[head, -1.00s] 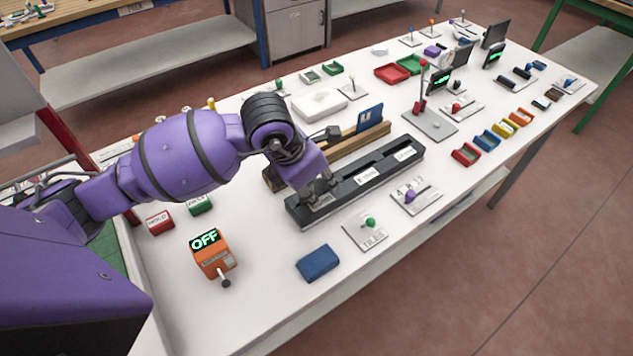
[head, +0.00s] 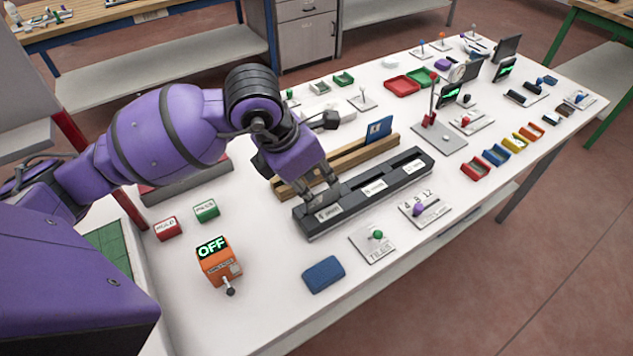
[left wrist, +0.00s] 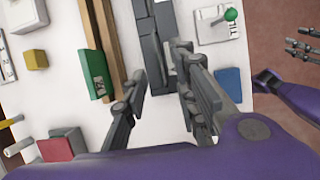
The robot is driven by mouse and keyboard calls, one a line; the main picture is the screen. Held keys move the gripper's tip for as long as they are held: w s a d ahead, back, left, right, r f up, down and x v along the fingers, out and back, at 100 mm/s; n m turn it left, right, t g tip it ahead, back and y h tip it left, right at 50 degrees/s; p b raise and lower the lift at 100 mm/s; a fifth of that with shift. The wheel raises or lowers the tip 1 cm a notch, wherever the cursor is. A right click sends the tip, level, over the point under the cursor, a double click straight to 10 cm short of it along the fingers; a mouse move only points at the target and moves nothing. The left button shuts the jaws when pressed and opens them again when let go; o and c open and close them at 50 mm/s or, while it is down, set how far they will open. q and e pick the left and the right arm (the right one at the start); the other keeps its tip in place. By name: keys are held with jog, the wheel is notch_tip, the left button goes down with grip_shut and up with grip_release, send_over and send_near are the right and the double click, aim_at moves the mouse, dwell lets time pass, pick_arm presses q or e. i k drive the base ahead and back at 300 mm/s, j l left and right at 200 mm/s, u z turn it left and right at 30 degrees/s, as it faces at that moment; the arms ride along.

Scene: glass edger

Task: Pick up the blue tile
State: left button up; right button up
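A blue tile (head: 379,130) with a pale mark stands upright in the wooden rack (head: 350,153) behind the dark slotted fixture (head: 400,178). A plain blue block (head: 323,274) lies flat at the front edge; it also shows in the left wrist view (left wrist: 229,84). My left gripper (head: 327,196) is over the left end of the dark fixture, left of the standing tile and apart from both blue pieces. In the left wrist view my left gripper (left wrist: 163,100) has its fingers apart with nothing held between them. My right gripper (left wrist: 303,45) shows at the right edge, fingers apart and empty.
An orange OFF box (head: 218,262) stands at the left front, with red (head: 167,229) and green (head: 206,210) labelled blocks behind it. A plate with a green knob (head: 377,235) lies before the fixture. Small coloured trays (head: 486,157) stand to the right.

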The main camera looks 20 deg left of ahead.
aim_at(378, 129)
jog(key=k+l, duration=0.25)
jog(key=k, duration=0.25)
jog(key=k+l, duration=0.25)
jog(key=k, duration=0.2)
